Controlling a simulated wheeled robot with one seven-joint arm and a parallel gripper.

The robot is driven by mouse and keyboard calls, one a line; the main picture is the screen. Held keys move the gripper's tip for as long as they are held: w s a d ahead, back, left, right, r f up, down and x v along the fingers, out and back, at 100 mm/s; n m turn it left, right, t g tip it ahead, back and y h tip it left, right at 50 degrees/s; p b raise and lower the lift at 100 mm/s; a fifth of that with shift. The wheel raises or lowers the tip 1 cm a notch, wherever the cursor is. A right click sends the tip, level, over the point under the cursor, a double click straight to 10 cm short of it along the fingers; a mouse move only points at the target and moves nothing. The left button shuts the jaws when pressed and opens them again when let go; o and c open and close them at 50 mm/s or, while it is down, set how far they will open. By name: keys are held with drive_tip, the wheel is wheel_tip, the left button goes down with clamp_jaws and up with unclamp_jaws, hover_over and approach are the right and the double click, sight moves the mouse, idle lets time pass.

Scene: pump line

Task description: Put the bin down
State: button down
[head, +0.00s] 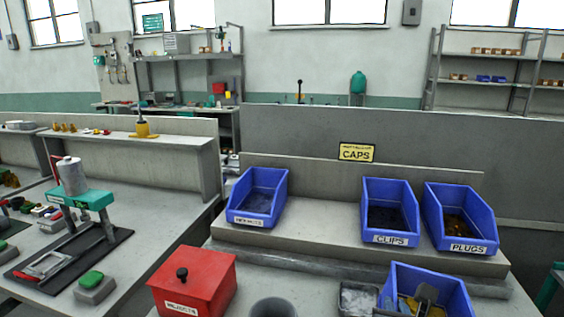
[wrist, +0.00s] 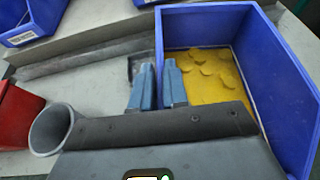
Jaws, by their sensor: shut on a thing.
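A blue bin (wrist: 205,22) with yellow round pieces in it fills the right of the wrist view. In the head view the bin (head: 447,282) is at the bottom right, in front of the raised shelf, partly cut off by the frame edge. My gripper (wrist: 158,85) is shut on the bin's near-left wall, with one finger on each side. I cannot tell whether the bin's base touches the bench. A yellow CAPS sign (head: 356,152) stands behind a bare stretch of shelf (head: 322,213).
Three blue bins stand on the shelf: one at the left (head: 258,197), CLIPS (head: 389,207) and PLUGS (head: 461,217). The gap between the left bin and CLIPS is clear. A red box (head: 196,281) and a grey cup (head: 272,307) stand on the bench in front.

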drive_tip(key=shift+s+a+f, duration=0.2)
drive_tip(key=shift+s+f, duration=0.1)
drive_tip(key=shift+f, duration=0.25)
drive_tip(key=shift+s+a+f, duration=0.25)
drive_tip(key=shift+s+f, duration=0.1)
drive_tip(key=shift+f, duration=0.25)
drive_tip(key=shift+s+a+f, duration=0.2)
drive_tip(key=shift+s+f, duration=0.1)
drive_tip(key=shift+f, duration=0.25)
drive_tip(key=shift+r, duration=0.3)
